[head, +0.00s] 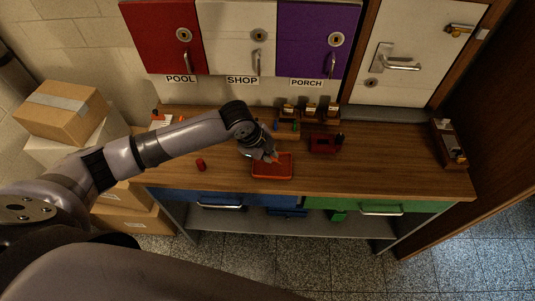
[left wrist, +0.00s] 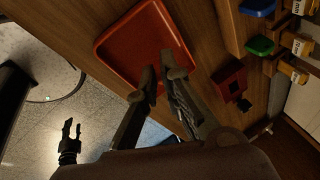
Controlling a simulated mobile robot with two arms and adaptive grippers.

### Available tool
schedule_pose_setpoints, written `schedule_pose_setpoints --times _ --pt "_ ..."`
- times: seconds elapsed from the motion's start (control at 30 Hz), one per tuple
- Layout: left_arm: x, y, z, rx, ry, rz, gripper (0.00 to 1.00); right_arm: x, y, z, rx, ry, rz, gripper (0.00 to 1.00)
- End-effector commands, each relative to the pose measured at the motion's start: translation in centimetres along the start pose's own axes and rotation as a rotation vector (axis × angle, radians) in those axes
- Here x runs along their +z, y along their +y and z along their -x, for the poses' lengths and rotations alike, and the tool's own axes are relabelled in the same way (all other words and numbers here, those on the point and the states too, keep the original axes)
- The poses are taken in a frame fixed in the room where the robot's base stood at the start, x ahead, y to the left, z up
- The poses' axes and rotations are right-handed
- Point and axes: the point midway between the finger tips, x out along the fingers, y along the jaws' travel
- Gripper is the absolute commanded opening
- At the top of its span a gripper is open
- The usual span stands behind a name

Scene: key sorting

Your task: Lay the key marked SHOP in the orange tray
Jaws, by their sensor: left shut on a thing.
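The orange tray (head: 272,172) lies on the workbench near its front edge, and it also shows in the left wrist view (left wrist: 108,47). My left gripper (head: 272,157) is over the tray's back edge, pointing down. In the left wrist view its fingertips (left wrist: 161,76) are close together over the tray's edge. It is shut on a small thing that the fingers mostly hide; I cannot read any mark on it. No lettering on a key is readable, so I cannot tell which is the SHOP key. What looks like my right gripper (left wrist: 71,127) shows over the floor, its fingers apart.
A rack with yellow tags (head: 310,109) stands at the back, with blue (head: 276,125) and green (head: 295,126) pieces before it. A red object (head: 322,142) is right of the tray. The bench's right half is mostly clear.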

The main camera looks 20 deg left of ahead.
Motion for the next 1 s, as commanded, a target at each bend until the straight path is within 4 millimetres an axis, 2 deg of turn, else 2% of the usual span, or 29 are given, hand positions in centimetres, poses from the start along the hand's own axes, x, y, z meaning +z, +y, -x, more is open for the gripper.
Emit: schedule_pose_setpoints --times 0.1,0.4,0.43,0.77,1.0 --pt "0.16 0.2 -0.72 -0.001 0.0 0.0 0.0 -0.03 -0.25 -0.87 -0.003 0.002 -0.001 0.38" --pt "0.16 0.21 -0.69 -0.001 0.0 0.0 0.0 -0.13 -0.37 -0.85 -0.004 0.003 -0.001 0.38" --pt "0.16 0.21 -0.69 -0.001 0.0 0.0 0.07 -0.13 -0.37 -0.85 -0.004 0.003 -0.001 0.38" --pt "0.16 0.23 -0.71 0.0 0.0 0.0 0.29 -0.17 -0.29 -0.86 -0.003 0.004 -0.001 0.38" --pt "0.16 0.24 -0.72 0.0 0.0 0.0 0.3 -0.16 0.0 -0.86 0.0 0.004 0.0 0.38"
